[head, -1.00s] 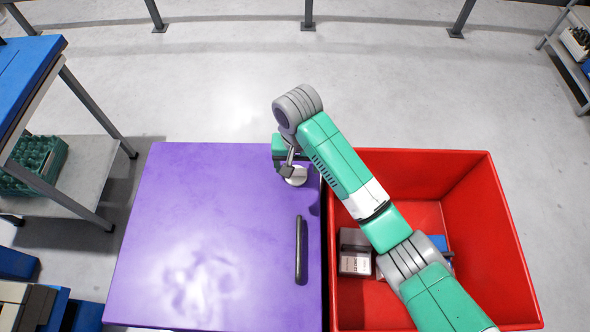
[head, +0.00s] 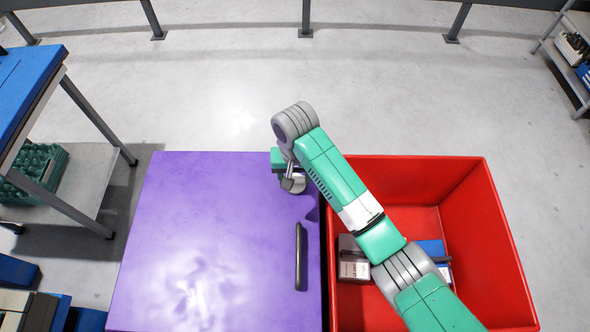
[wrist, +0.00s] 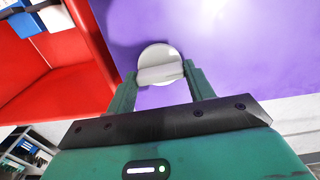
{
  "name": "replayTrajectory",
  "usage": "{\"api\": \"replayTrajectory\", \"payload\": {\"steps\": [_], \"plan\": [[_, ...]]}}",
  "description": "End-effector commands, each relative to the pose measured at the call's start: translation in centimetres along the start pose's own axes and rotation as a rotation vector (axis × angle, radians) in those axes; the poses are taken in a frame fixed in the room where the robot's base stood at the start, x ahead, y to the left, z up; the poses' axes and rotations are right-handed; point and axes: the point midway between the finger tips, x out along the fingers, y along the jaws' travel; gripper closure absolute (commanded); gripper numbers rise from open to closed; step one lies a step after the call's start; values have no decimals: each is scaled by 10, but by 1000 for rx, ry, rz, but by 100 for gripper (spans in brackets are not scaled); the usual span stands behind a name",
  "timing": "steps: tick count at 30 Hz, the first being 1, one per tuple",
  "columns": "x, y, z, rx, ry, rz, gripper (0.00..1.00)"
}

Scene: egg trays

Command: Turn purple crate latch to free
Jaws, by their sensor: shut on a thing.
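The purple crate (head: 200,220) stands at the centre left with its flat top facing up. Its latch is a round pale metal knob (wrist: 158,53) with a raised bar across it, near the crate's far right corner. The latch also shows in the head view (head: 296,186), partly covered by my gripper. My gripper (wrist: 161,76) is over the latch, with one finger at each end of the bar, shut on it. In the wrist view the bar lies nearly level across the picture, slightly tilted.
A dark bar handle (head: 299,257) stands up from the purple top, nearer than the latch. An open red crate (head: 465,220) holding a few boxes adjoins on the right, under my arm. A blue-topped table (head: 25,80) stands at left. The floor beyond is clear.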

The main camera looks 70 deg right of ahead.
Motion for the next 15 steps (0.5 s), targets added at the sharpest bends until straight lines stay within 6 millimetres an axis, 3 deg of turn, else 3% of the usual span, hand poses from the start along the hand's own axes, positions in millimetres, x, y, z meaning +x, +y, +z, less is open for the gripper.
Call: {"api": "replayTrajectory", "payload": {"steps": [1, 5, 15], "plan": [[-10, -1, 2, -18, -7, 0, 70], [-14, -2, 3, -90, -8, 1, 70], [-8, -1, 2, -361, -5, 1, 70]]}}
